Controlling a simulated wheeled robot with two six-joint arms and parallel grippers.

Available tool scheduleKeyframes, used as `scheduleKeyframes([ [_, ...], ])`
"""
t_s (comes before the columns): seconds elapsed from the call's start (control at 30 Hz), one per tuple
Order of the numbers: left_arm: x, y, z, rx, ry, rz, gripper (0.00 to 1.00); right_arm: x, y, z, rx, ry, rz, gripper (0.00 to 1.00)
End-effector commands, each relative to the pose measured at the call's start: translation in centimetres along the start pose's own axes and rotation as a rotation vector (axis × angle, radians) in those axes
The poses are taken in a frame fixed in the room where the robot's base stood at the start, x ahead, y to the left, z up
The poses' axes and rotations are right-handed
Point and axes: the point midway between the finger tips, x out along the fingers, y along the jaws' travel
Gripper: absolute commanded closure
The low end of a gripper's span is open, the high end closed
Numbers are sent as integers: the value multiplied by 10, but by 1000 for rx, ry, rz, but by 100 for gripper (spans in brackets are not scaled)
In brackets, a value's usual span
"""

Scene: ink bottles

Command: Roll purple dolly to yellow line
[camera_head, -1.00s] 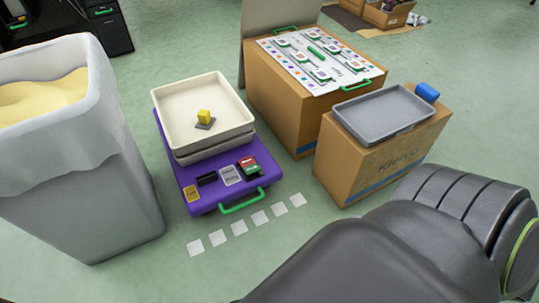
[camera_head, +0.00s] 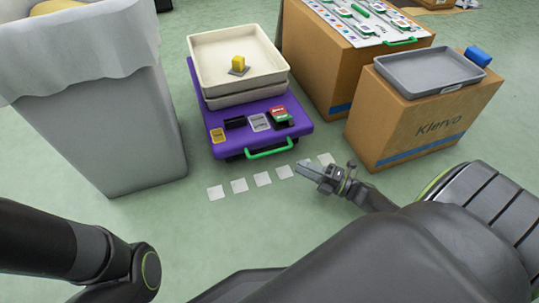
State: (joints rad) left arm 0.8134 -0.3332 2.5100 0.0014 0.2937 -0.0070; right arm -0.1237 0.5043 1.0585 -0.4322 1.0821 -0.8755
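The purple dolly (camera_head: 221,118) stands on the floor at upper middle, with a green handle (camera_head: 269,150) on its near edge. It carries stacked cream trays (camera_head: 205,46) with a yellow block (camera_head: 239,63) in the top one. A row of white squares (camera_head: 263,179) lies on the floor just in front of the dolly; I see no yellow line. My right gripper (camera_head: 309,171) is over the right end of this row, apart from the handle and to its right. It is too small to tell whether it is open. My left gripper is out of view.
A grey bin (camera_head: 118,135) with a white liner stands close on the dolly's left. On the right are a cardboard box (camera_head: 419,126) bearing a grey tray (camera_head: 428,75), and a larger box (camera_head: 323,62) with a printed board. The floor before the squares is mostly clear.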

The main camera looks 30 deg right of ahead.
Motion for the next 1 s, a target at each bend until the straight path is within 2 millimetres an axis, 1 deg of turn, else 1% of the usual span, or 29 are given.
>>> scheduleKeyframes([
  [0.03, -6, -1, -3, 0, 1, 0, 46, 13, -2, -1, -2, 2, 5, 66],
  [0.3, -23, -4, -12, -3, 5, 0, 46, 71, -3, -1, -1, 1, 5, 66],
  [0.4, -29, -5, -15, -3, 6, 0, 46, 90, -3, -1, -1, 1, 4, 66],
  [0.5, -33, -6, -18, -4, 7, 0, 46, 104, -2, -1, -1, 1, 2, 66],
  [0.6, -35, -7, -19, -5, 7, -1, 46, 114, -2, -1, 0, 1, 2, 66],
  [0.7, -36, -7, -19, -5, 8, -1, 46, 119, -1, 0, 1, 0, 0, 66],
  [1.0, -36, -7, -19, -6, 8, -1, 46, 121, 0, 0, 1, 0, 0, 66],
])
